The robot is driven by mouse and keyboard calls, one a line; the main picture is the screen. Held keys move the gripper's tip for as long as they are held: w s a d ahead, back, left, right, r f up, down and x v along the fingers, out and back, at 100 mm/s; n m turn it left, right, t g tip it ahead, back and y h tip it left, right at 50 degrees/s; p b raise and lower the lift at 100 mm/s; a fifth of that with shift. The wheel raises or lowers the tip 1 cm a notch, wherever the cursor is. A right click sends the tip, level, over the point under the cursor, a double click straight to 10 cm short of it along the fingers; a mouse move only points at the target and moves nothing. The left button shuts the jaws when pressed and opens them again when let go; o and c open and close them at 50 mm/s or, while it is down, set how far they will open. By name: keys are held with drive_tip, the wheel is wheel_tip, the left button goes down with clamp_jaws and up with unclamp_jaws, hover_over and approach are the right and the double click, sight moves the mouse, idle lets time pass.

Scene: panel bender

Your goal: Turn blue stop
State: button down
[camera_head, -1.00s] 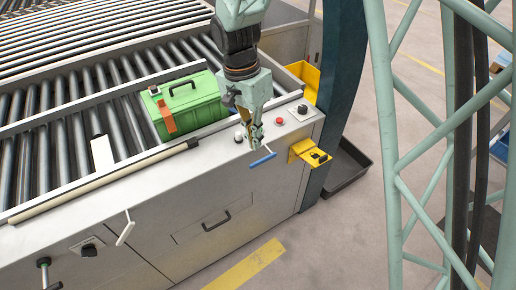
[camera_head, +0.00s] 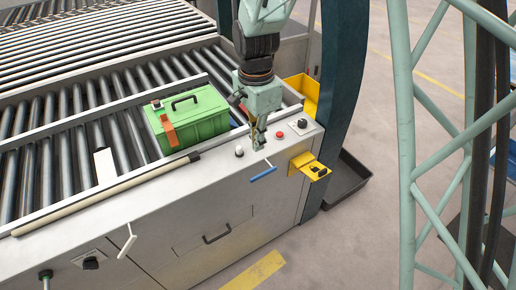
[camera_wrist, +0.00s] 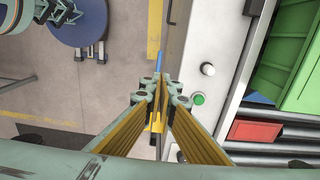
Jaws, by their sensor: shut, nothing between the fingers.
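The blue stop (camera_head: 263,173) is a short blue bar on the front edge of the grey machine, lying slantwise in the head view. My gripper (camera_head: 258,147) points down over the panel top, just behind the bar, with a visible gap to it in the head view. In the wrist view my gripper's fingers (camera_wrist: 161,88) meet at the tips and are shut with nothing between them. A part of the blue stop (camera_wrist: 159,62) shows just beyond the fingertips. The rest of it is hidden there by the fingers.
A white knob (camera_head: 239,152), a red button (camera_head: 280,135) and a black knob (camera_head: 301,124) stand close around my gripper. A yellow bracket (camera_head: 308,166) juts from the machine's front right. A green case (camera_head: 190,125) sits on the rollers at left. Floor in front is open.

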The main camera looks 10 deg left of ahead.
sight(253, 179)
drive_tip(key=shift+d+f, duration=0.1)
drive_tip(key=shift+f, duration=6.55)
drive_tip(key=shift+s+a+f+b, duration=0.15)
drive_tip(key=shift+a+f+b, duration=0.05)
drive_tip(key=shift+f+b, duration=0.5)
drive_tip(key=f+b, duration=0.1)
drive_tip(key=b, duration=0.2)
drive_tip(key=shift+s+a+f, duration=0.15)
drive_tip(key=shift+a+f, duration=0.05)
drive_tip(key=shift+f, duration=0.2)
drive_tip(key=shift+f+b, duration=1.35)
drive_tip(key=shift+b, duration=0.45)
drive_tip(key=shift+r, duration=0.1)
drive_tip(key=shift+s+a+r, duration=0.4)
drive_tip(key=shift+a+r, duration=0.05)
drive_tip(key=shift+r, duration=0.2)
drive_tip(key=s+a+r+p, duration=0.1)
drive_tip(key=s+a+r, duration=0.4)
drive_tip(key=r, duration=0.3)
drive_tip(key=shift+s+a+r, duration=0.2)
drive_tip(key=shift+s+a, duration=0.15)
drive_tip(key=shift+a, duration=0.4)
